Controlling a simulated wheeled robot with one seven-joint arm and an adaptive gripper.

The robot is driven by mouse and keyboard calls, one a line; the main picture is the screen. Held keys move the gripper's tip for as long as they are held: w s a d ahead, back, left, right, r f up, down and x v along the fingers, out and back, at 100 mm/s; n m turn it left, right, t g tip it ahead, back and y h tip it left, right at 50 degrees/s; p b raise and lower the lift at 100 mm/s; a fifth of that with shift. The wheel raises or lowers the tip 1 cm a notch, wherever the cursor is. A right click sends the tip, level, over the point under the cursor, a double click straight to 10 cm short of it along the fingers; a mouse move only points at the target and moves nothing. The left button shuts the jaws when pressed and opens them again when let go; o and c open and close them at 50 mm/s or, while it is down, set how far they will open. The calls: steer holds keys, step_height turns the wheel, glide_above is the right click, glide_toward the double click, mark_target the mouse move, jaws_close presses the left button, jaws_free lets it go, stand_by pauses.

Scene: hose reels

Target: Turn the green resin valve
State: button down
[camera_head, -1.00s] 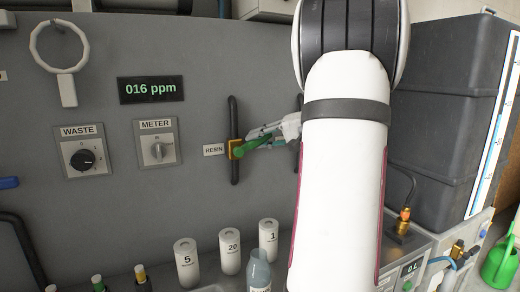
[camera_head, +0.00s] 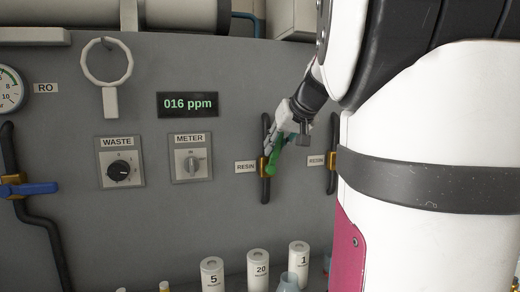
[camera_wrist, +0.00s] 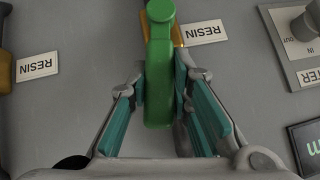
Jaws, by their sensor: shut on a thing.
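The green resin valve handle (camera_head: 275,158) sits on a brass body on a black vertical pipe, beside a RESIN label (camera_head: 246,167). It slants up and slightly right from the pivot. In the wrist view the green handle (camera_wrist: 159,50) runs between the teal finger pads, with its round pivot end at the top of the picture. My gripper (camera_head: 280,138) is shut on the handle from above; its fingers (camera_wrist: 160,88) also show in the wrist view, either side of it. My forearm hides the panel to the right.
A second RESIN-labelled brass valve (camera_head: 332,160) is close on the right. The METER knob (camera_head: 191,162), WASTE knob (camera_head: 118,170) and 016 ppm display (camera_head: 188,104) are on the left. Several white cartridges (camera_head: 258,270) stand below. A blue-handled valve (camera_head: 35,188) is far left.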

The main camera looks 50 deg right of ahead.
steer(key=shift+w+a+n+g+h, duration=0.4)
steer(key=shift+a+n+g+h, duration=0.1)
steer(key=shift+a+h, duration=0.25)
steer(key=c, duration=1.4)
jaws_free()
steer(key=shift+c, duration=0.2)
steer(key=v, duration=1.2)
